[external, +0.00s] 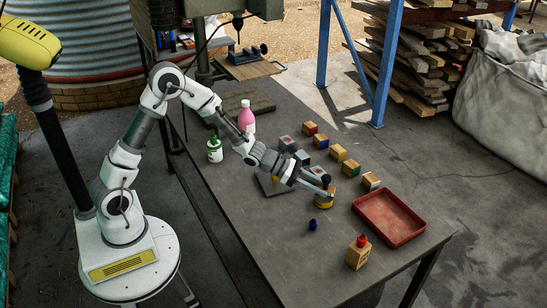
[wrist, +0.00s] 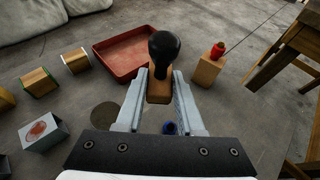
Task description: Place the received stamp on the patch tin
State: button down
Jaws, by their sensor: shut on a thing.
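My gripper (wrist: 160,80) is shut on a stamp with a wooden block (wrist: 158,92) and a round black knob (wrist: 164,48). I cannot tell whether the stamp touches the tin. The stamp's underside is hidden. In the wrist view a dark flat disc (wrist: 104,115) shows left of the fingers; I cannot tell what it is.
A red tray (external: 389,217) lies to the right on the grey table (external: 270,235). Several wooden blocks with coloured sides (external: 338,153) stand behind. A red-topped wooden piece (external: 358,254) stands at the front, a small blue thing (external: 313,225) near the tin. Pink (external: 246,118) and green-white bottles (external: 214,150) stand left.

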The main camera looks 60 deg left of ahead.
jog(key=w+a+f, duration=0.6)
jog(key=a, duration=0.1)
jog(key=shift+w+a+b, duration=0.1)
jog(key=shift+b, duration=0.2)
jog(key=shift+f+b, duration=0.65)
jog(key=shift+f, duration=1.3)
jog(key=shift+f, duration=0.25)
jog(key=c, duration=0.5)
grip_release()
jog(key=shift+r, duration=0.1)
